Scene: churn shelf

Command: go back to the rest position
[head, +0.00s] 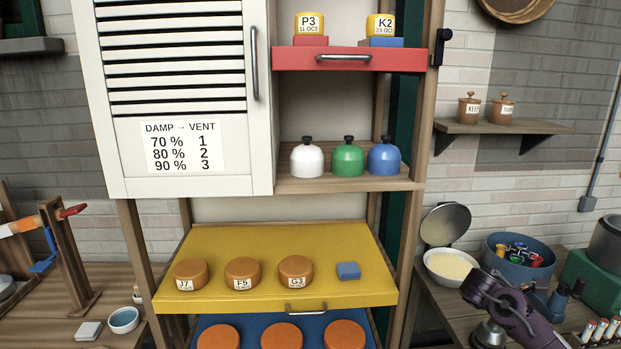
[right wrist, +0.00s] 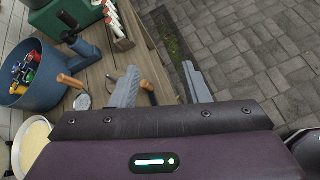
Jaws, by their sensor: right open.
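My right gripper (right wrist: 160,85) shows in the right wrist view with its two grey fingers apart and nothing between them. It hangs over the edge of the wooden side bench (right wrist: 100,90), with the paved floor beyond. In the head view my purple right arm comes in at the lower right, in front of the side bench; its fingers cannot be made out there. My left gripper is in neither view.
The blue tub (head: 520,255), cream-filled bowl (head: 452,265) and green machine (head: 590,280) stand near my right arm. The shelf's yellow drawer (head: 360,235) is pulled out, with several brown rounds and a blue block. White, green and blue bells stand above.

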